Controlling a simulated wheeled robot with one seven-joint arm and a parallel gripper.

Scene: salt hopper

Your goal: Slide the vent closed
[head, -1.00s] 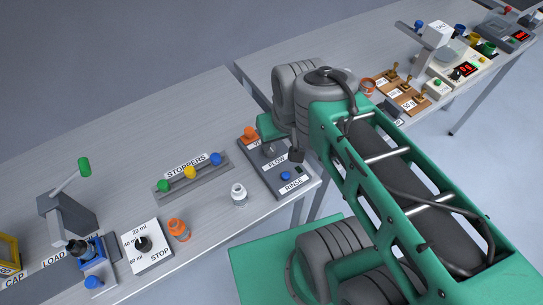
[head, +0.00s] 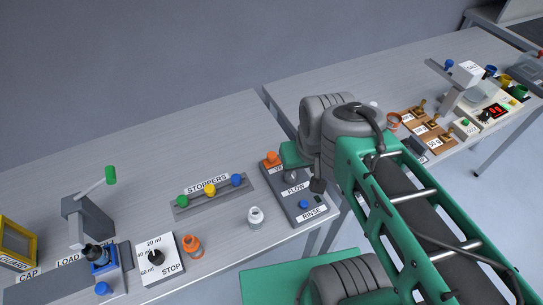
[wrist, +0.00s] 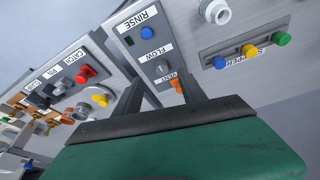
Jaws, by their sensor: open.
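The vent's orange knob (head: 272,158) is at the far end of the grey panel (head: 308,213) with the FLOW and RINSE labels. In the wrist view the orange knob (wrist: 177,86) shows beside the VENT label, partly hidden by a finger. My gripper (wrist: 160,88) is open and empty, its two fingers pointing at the vent end of the panel. The right finger overlaps the orange knob in the picture; I cannot tell whether they touch.
A stoppers rack (head: 212,196) stands to the left. An orange jar (head: 193,246) is nearer the front. The wrist view shows a panel with a red knob (wrist: 87,72).

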